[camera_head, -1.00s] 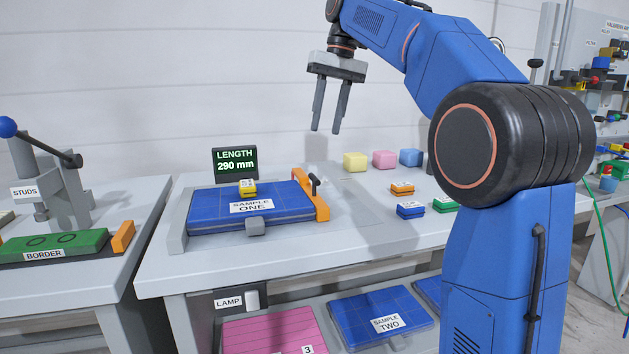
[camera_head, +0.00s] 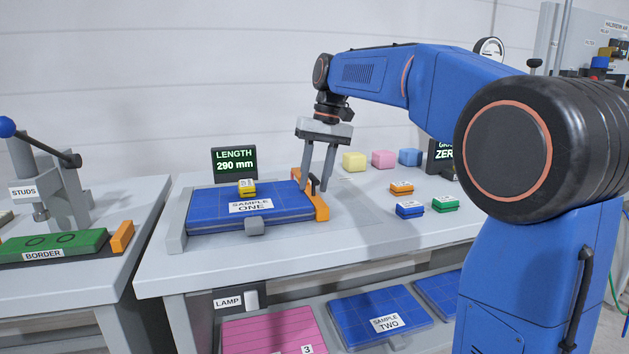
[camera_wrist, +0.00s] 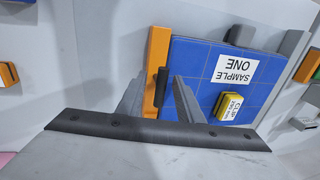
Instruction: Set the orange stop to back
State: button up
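The orange stop (camera_head: 309,188) is an upright bar along the right end of the blue sample one board (camera_head: 212,209). It carries a black handle, and it also shows in the wrist view (camera_wrist: 157,50) with the black handle (camera_wrist: 161,84) on its side. My gripper (camera_head: 315,189) is open above and around the handle, pointing down. In the wrist view one finger of my gripper (camera_wrist: 159,84) appears on each side of the handle. I cannot tell whether either finger touches it. The fingers partly cover the stop in the head view.
A yellow clip (camera_head: 247,187) lies on the board. A display (camera_head: 235,164) reading LENGTH 290 mm stands behind it. Orange (camera_head: 402,188), blue (camera_head: 410,210) and green (camera_head: 445,204) small blocks lie to the right on the table, with bare tabletop between them and the stop.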

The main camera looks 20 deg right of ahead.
jog(key=shift+f, duration=0.15)
jog(key=shift+c, duration=0.2)
grip_shut()
jog(key=d, duration=1.1)
jog(key=shift+d, duration=0.1)
jog(key=shift+o, duration=0.2)
grip_release()
jog(key=shift+d, duration=0.15)
